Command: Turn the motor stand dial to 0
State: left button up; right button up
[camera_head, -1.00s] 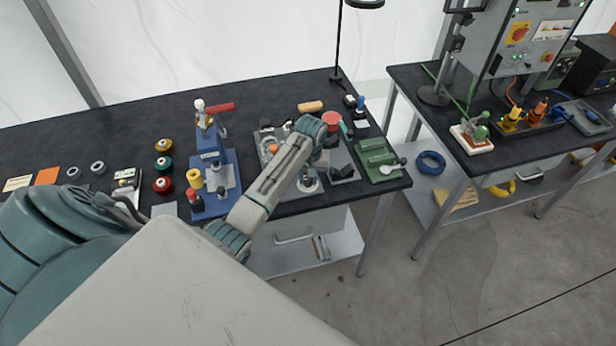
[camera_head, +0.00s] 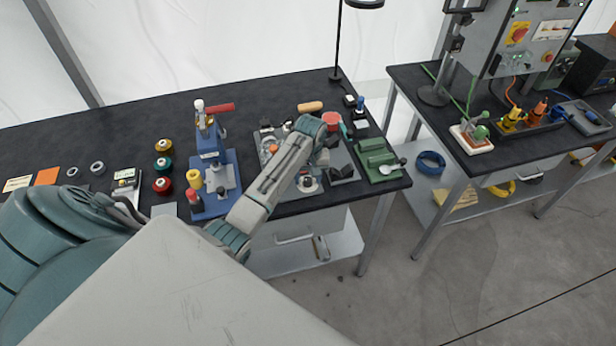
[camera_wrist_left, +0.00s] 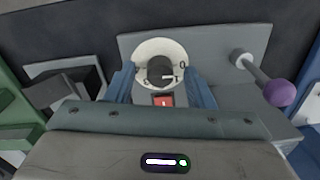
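The motor stand dial (camera_wrist_left: 160,68) shows in the left wrist view as a dark round knob on a white disc with small dark marks at its right side. A pale line on the knob points right. A red rocker switch (camera_wrist_left: 163,100) sits just below it. My left gripper (camera_wrist_left: 160,80) is open, with a blue finger on each side of the dial's lower part; I cannot tell whether they touch the knob. In the head view my left gripper (camera_head: 316,160) is over the grey stand at the bench's right end, partly hidden by my arm. My right gripper is not in view.
A purple-tipped lever (camera_wrist_left: 281,92) stands right of the dial. A green fixture (camera_head: 378,160) is at the bench's right end. A blue press (camera_head: 212,165) with a red handle stands left of my forearm, near several coloured spools. A second bench (camera_head: 520,150) is farther right.

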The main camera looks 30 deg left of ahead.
aim_at(309, 179)
pick_arm(q)
jog(key=shift+r, duration=0.2)
notch_tip(309, 179, up, 8)
jog(key=b, duration=0.3)
jog(key=shift+w+d, duration=0.1)
jog(key=shift+w, duration=0.05)
jog(key=shift+r+p, duration=1.25)
jog(key=shift+p, duration=0.3)
jog(key=shift+f, duration=0.15)
